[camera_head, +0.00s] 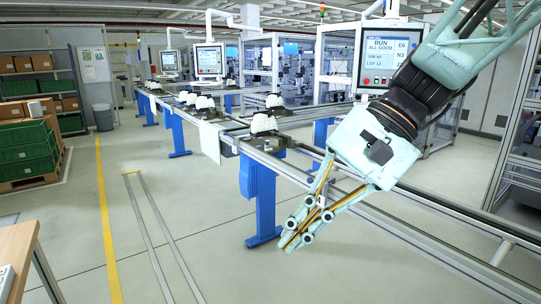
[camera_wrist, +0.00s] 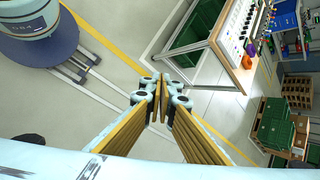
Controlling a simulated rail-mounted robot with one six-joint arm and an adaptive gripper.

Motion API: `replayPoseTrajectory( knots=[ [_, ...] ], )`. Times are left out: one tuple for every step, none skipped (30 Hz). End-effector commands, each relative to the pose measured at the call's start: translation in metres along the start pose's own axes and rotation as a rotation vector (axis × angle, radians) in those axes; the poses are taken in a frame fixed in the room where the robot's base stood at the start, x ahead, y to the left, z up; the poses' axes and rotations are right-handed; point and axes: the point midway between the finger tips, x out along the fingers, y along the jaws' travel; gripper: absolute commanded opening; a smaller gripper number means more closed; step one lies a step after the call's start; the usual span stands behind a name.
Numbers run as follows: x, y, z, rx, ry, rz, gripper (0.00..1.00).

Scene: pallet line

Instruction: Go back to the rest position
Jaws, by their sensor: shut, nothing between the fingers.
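My gripper (camera_head: 289,243) hangs at the right of the head view, pointing down and to the left, in front of the conveyor line. Its light teal fingers with yellow-brown pads come together at the tips, with nothing between them. In the wrist view my gripper (camera_wrist: 164,84) points out over the open floor, its fingers shut and empty. It touches nothing in either view.
The conveyor (camera_head: 285,170) on blue legs carries white parts (camera_head: 263,123) on carriers. Green crates (camera_head: 27,150) stand on a pallet at left. A wooden workbench (camera_head: 17,250) is at the lower left; its top also shows in the wrist view (camera_wrist: 216,47).

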Motion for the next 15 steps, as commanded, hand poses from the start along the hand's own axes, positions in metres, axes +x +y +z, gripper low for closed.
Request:
replayPoseTrajectory(
  knots=[
    [-0.002, 0.006, 0.006, -0.014, 0.016, 0.016, 0.0],
    [-0.002, 0.01, 0.009, -0.022, 0.026, 0.027, 0.0],
    [-0.003, 0.015, 0.013, -0.033, 0.037, 0.041, 0.0],
    [-0.004, 0.019, 0.015, -0.041, 0.046, 0.052, 0.0],
    [-0.005, 0.023, 0.018, -0.05, 0.057, 0.063, 0.0],
    [-0.006, 0.029, 0.021, -0.061, 0.069, 0.077, 0.0],
    [-0.007, 0.033, 0.024, -0.069, 0.079, 0.088, 0.0],
    [-0.008, 0.036, 0.027, -0.077, 0.088, 0.098, 0.0],
    [-0.009, 0.042, 0.03, -0.088, 0.1, 0.113, 0.0],
    [-0.01, 0.046, 0.032, -0.097, 0.11, 0.122, 0.0],
    [-0.011, 0.05, 0.034, -0.106, 0.121, 0.134, 0.0],
    [-0.013, 0.055, 0.037, -0.116, 0.133, 0.147, 0.0],
    [-0.014, 0.059, 0.04, -0.125, 0.142, 0.158, 0.0],
    [-0.015, 0.063, 0.042, -0.133, 0.152, 0.168, 0.0],
    [-0.016, 0.068, 0.044, -0.145, 0.166, 0.182, 0.0]
  ],
)
